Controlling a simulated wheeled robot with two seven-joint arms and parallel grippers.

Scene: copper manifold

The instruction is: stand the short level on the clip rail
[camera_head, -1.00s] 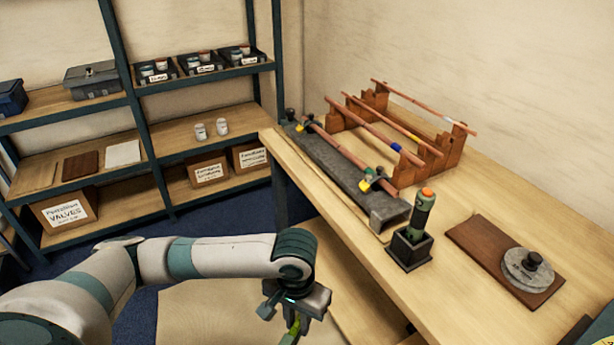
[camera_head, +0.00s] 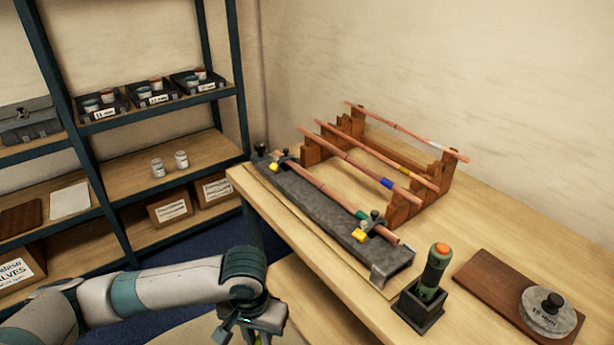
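The clip rail is a grey metal channel (camera_head: 312,207) lying along the left edge of the wooden bench, with clips and yellow tabs on top. A copper pipe (camera_head: 335,197) runs through its clips. My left gripper (camera_head: 259,335) is at the bottom edge of the view, in front of the bench and lower than its top. A yellow-green piece, seemingly the short level (camera_head: 262,340), shows between its fingers; most of it is cut off by the frame. The gripper appears shut on it. My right gripper is not in view.
A black holder (camera_head: 418,312) with a green, orange-capped tool (camera_head: 434,270) stands near the rail's near end. A brown board (camera_head: 490,279) with a round weight (camera_head: 548,318) lies to the right. A wooden rack (camera_head: 405,205) with copper pipes stands behind the rail. Shelving (camera_head: 150,185) is left.

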